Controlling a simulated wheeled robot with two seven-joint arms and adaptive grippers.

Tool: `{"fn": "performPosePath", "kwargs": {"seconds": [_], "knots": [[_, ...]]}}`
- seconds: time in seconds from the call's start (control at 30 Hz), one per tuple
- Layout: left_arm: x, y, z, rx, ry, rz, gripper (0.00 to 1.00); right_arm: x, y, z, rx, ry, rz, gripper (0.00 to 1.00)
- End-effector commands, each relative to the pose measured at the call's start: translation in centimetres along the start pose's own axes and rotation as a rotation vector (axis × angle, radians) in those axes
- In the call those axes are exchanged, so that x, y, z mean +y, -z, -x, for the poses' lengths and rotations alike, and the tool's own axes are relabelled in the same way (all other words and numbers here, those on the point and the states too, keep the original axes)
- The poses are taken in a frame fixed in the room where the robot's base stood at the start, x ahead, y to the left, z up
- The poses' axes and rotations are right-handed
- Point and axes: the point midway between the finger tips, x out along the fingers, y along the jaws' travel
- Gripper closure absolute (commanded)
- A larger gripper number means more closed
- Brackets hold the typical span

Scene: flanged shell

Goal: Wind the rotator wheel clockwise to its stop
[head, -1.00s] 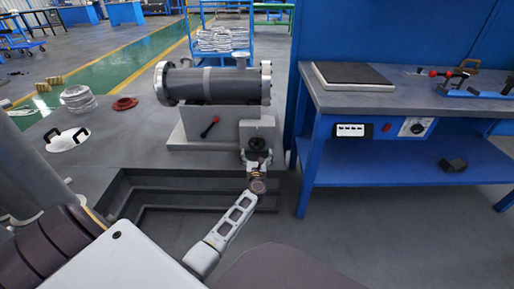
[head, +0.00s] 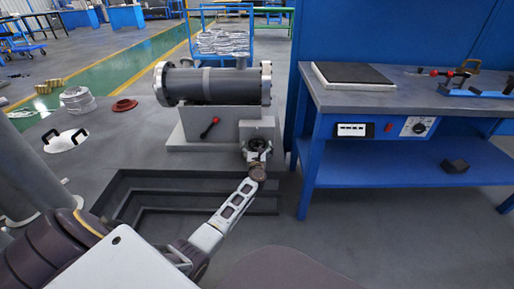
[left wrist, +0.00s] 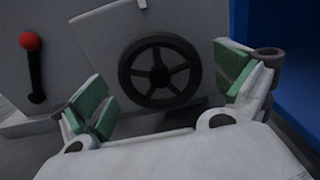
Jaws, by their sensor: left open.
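The rotator wheel (left wrist: 160,71) is a small black spoked handwheel on the grey box in the left wrist view. In the head view the wheel (head: 258,144) sits on the front of that box, below the right end of the flanged shell (head: 212,86), partly hidden by my gripper. My left gripper (head: 257,158) is in front of the wheel. In the left wrist view its green-padded fingers (left wrist: 165,88) are spread wide, one on each side of the wheel, with nothing between the pads. I cannot tell whether they touch the rim. My right gripper is not in view.
A red-knobbed lever (head: 209,128) is on the stand left of the wheel. A blue workbench (head: 400,97) stands close on the right. A white lid with black handles (head: 66,141) lies at left.

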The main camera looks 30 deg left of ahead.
Motion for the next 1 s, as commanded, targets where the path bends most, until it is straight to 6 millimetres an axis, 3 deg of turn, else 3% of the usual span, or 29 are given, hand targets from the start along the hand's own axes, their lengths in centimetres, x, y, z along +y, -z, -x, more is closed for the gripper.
{"fn": "performPosePath", "kwargs": {"seconds": [0.17,0.5,1.0], "knots": [[0.00,-0.02,0.00,0.000,0.000,0.000,0.02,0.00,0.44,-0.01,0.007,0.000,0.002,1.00],[-0.01,-0.02,0.02,0.000,0.000,0.000,0.46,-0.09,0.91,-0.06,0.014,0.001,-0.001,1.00],[0.01,-0.02,0.04,0.001,-0.001,-0.087,0.46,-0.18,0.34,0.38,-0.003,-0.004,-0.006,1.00]]}}
